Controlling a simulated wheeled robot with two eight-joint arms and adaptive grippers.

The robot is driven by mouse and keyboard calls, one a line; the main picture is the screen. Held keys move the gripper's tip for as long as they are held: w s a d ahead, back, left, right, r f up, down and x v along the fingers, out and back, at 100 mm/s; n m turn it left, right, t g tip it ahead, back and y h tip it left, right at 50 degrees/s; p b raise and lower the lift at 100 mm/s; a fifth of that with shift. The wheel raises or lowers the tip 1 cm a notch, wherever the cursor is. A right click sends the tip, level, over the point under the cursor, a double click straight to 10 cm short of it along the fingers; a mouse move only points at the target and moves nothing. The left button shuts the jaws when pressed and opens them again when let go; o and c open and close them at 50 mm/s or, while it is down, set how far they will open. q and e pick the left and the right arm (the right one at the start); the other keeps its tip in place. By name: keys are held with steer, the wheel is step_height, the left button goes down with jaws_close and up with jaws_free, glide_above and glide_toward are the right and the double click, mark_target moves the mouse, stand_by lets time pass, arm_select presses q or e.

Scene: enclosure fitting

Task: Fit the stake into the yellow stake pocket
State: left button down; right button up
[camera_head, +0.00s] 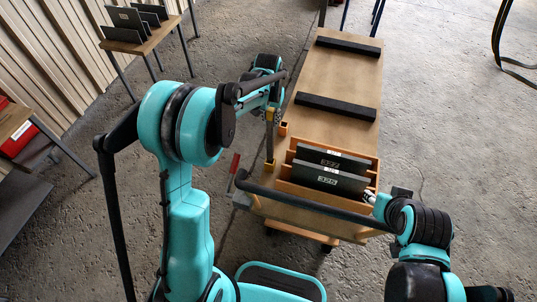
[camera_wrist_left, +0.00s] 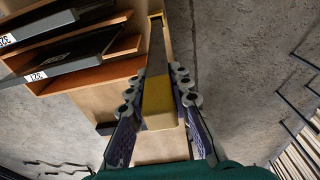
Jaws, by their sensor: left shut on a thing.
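My left gripper (camera_wrist_left: 162,98) is shut on the stake (camera_wrist_left: 157,75), a long straight bar with a yellow end between the fingers. In the wrist view the stake runs away from me, its far end at the yellow stake pocket (camera_wrist_left: 155,16). I cannot tell how deep it sits. In the head view my left gripper (camera_head: 271,115) is above the trolley's left edge, partly hidden by my arm. The stake (camera_head: 269,145) stands near upright below it, its foot at the yellow pocket (camera_head: 268,167).
The wooden trolley (camera_head: 325,75) carries two black bars (camera_head: 336,107) and an orange rack (camera_head: 285,187) with dark labelled units (camera_head: 330,177) right of the stake. An orange pocket (camera_head: 283,129) is farther along the edge. A side table (camera_head: 150,40) holds dark panels.

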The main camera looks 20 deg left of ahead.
mark_target(271, 134)
arm_select(q)
step_height(271, 134, down, 9)
steer(key=shift+r+b, duration=0.15)
steer(key=shift+b, duration=1.05)
steer(key=shift+r, duration=0.1)
steer(key=c, duration=1.4)
jaws_free()
steer(key=shift+f, duration=0.2)
steer(key=shift+o, duration=0.2)
steer(key=shift+r, duration=0.2)
